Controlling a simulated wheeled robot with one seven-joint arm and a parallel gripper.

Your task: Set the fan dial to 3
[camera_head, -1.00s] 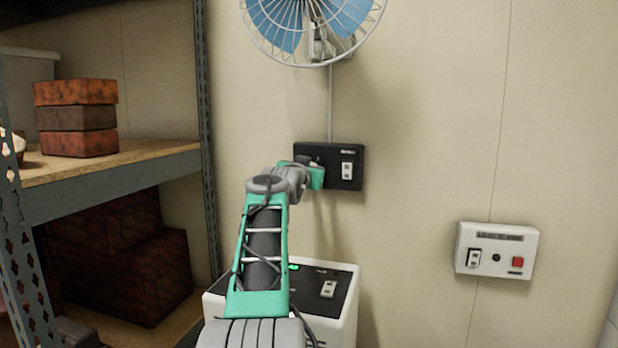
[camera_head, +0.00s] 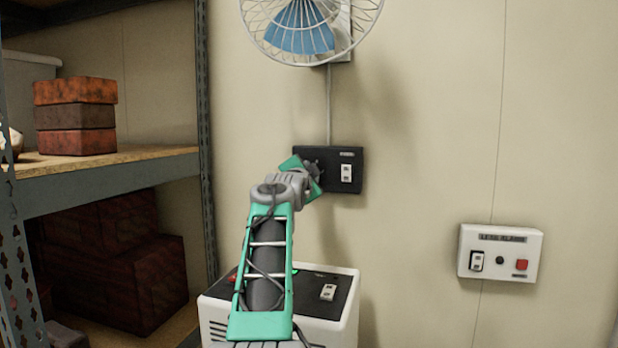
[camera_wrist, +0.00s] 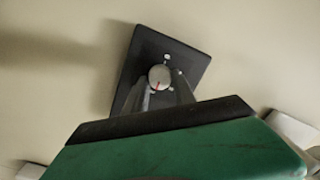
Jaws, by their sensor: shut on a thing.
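The fan's control box (camera_head: 343,184) is a black wall box below the fan (camera_head: 308,28), with a white switch (camera_head: 346,172) on its right part. My gripper (camera_head: 312,168) is at the box's left part and covers the dial in the head view. In the wrist view the dial (camera_wrist: 159,77) is a round grey knob with a red pointer line, on the dark box (camera_wrist: 185,60). My gripper's fingers (camera_wrist: 160,97) are shut on the dial from both sides. Small white marks lie around the dial; their numbers are too small to read.
A white unit with a black top (camera_head: 340,288) stands below my arm. A white wall box (camera_head: 500,252) with a switch and a red button hangs at the right. A metal shelf (camera_head: 110,168) with brick-like blocks (camera_head: 75,117) fills the left side. The wall between the boxes is bare.

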